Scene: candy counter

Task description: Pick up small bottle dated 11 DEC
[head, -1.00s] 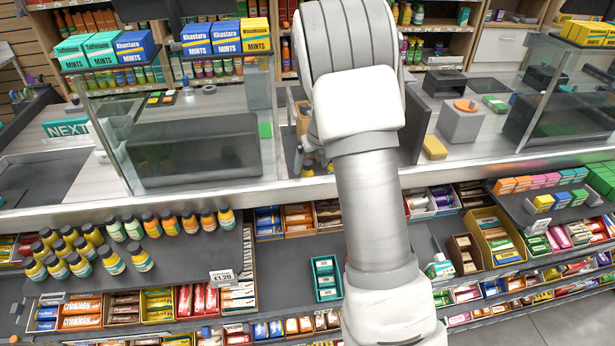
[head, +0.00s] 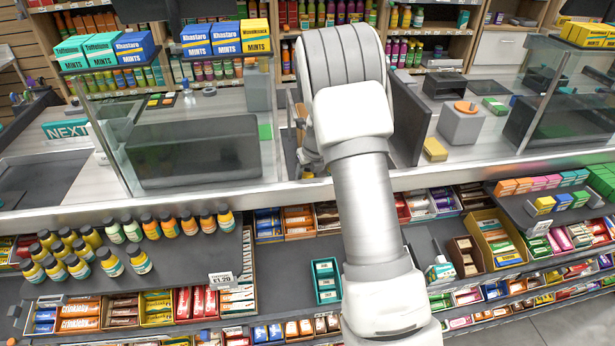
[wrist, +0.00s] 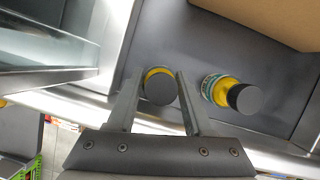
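My gripper (wrist: 159,73) points down into a dark recess in the wrist view. Its two fingers stand apart, one on each side of a small yellow bottle (wrist: 159,87) with a dark round cap, seen almost from above. I see no clear grip on it; any contact is too small to tell. No date is readable on either bottle. In the head view my arm hides most of the gripper (head: 312,168) at the counter.
A cardboard-coloured box (wrist: 280,15) and metal rims border the recess. A glass screen (head: 105,140) stands left of my arm in the head view. Several yellow, green and orange bottles (head: 130,228) stand on the front shelf, above candy boxes. A grey block (head: 460,122) is at right.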

